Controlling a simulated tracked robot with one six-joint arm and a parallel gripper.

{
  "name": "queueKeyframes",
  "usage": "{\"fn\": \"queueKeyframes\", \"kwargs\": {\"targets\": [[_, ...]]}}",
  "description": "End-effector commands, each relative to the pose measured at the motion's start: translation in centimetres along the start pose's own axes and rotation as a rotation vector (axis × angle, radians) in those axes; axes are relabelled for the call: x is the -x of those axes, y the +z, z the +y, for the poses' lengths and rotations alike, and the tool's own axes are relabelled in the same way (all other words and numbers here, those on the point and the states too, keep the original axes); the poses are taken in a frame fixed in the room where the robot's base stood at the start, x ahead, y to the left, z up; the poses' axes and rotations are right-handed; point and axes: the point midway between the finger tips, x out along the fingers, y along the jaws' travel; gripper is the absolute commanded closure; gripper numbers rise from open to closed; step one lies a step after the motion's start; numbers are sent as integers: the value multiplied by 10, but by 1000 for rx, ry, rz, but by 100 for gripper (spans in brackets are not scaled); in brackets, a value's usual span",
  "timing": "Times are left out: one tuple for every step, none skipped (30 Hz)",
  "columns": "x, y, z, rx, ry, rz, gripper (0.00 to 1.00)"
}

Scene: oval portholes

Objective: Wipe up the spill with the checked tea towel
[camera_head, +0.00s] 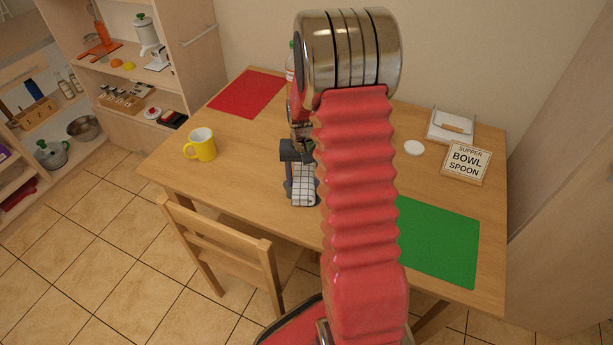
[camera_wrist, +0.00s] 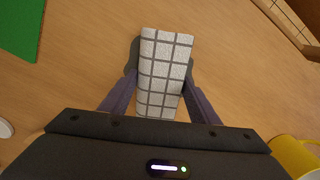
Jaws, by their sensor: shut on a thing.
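The checked tea towel (camera_head: 304,186), white with dark grid lines, is folded into a narrow pad near the front middle of the table. My gripper (camera_head: 301,183) points down with its dark fingers on either side of the towel. In the wrist view, the towel (camera_wrist: 164,72) lies between the two fingers of my gripper (camera_wrist: 160,80), which is shut on it. I cannot tell whether the towel touches the tabletop. No spill shows in either view; my red arm hides part of the table in the head view.
The wooden table (camera_head: 243,150) holds a yellow mug (camera_head: 201,146), a red mat (camera_head: 247,93), a green mat (camera_head: 438,240), a white disc (camera_head: 414,148), a sign (camera_head: 466,163) and a white tray (camera_head: 437,135). A chair (camera_head: 225,245) stands at the front edge.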

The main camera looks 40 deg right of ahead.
Motion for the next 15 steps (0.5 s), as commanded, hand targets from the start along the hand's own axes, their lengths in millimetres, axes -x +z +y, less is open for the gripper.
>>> {"fn": "queueKeyframes", "kwargs": {"targets": [[0,0,0,0,0,0,62],[0,0,0,0,0,0,62],[0,0,0,0,0,0,62],[0,0,0,0,0,0,62],[0,0,0,0,0,0,62],[0,0,0,0,0,0,62],[0,0,0,0,0,0,62],[0,0,0,0,0,0,62],[-1,0,0,0,0,0,62],[-1,0,0,-1,0,0,62],[-1,0,0,-1,0,0,62],[-2,0,0,-1,0,0,62],[-2,0,0,-1,0,0,62],[-3,0,0,-1,0,0,62],[-3,0,0,-1,0,0,62]]}}
